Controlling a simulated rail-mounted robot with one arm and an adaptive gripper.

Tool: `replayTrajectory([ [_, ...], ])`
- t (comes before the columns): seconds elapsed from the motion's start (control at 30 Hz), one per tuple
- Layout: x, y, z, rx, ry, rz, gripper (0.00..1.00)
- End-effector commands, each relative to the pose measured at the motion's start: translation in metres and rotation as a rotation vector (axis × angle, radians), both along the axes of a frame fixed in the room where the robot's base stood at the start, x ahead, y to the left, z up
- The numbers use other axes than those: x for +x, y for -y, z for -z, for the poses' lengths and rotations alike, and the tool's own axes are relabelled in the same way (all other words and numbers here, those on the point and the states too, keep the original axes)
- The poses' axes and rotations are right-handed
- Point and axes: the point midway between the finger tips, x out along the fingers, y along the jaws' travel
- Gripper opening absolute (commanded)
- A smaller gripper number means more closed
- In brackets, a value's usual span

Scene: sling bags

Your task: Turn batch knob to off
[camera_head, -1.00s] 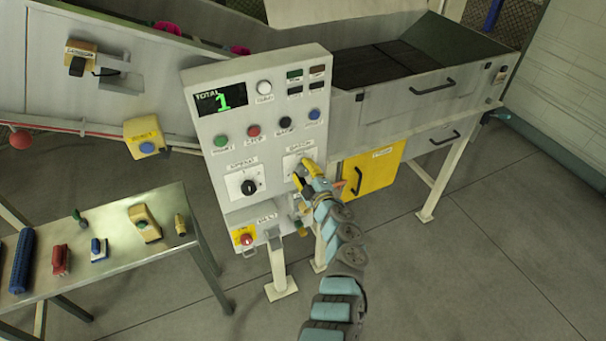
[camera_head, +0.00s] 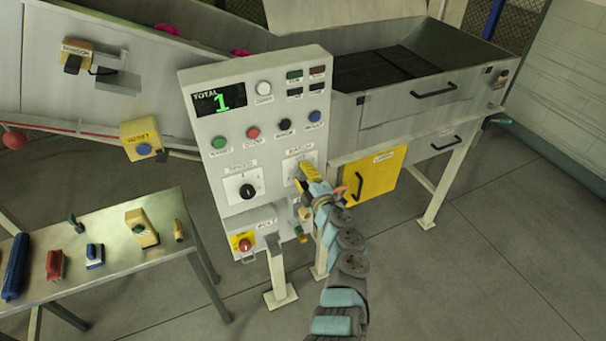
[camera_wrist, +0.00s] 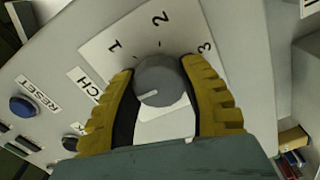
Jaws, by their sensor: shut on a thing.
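The batch knob (camera_wrist: 163,76) is a round grey knob in the middle of the wrist view, on a white plate (camera_wrist: 100,55) marked 1, 2 and 3. A short white line on the knob points down toward my palm, slightly left, away from these numbers. My gripper (camera_wrist: 158,84) has its two yellow fingers around the knob, one on each side, and is shut on it. The off mark is not visible. In the head view, my gripper (camera_head: 305,178) is at the control panel (camera_head: 270,145), over the BATCH plate, and hides the knob.
The speed knob (camera_head: 247,191) is left of the batch plate. Several push buttons and a display (camera_head: 220,99) reading 1 are above. A red switch on yellow (camera_head: 243,243) is below. A yellow door (camera_head: 372,172) stands close on the right. A table (camera_head: 110,238) with tools is at left.

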Motion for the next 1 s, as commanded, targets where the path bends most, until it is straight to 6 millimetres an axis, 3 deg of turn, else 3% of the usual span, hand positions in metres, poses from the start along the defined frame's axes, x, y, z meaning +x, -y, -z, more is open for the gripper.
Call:
replayTrajectory([
  [0.07,0.0,-0.001,0.001,0.0,-0.001,0.0,0.07],
  [0.1,0.0,-0.001,0.001,0.001,-0.001,-0.001,0.52],
  [0.17,0.0,-0.001,0.001,0.001,-0.001,-0.001,0.69],
  [0.2,0.0,-0.001,0.001,0.001,-0.001,-0.001,0.72],
  [0.63,-0.004,0.002,0.002,0.001,-0.002,0.001,0.72],
  [1.0,-0.027,0.011,0.002,0.0,-0.003,-0.002,0.72],
])
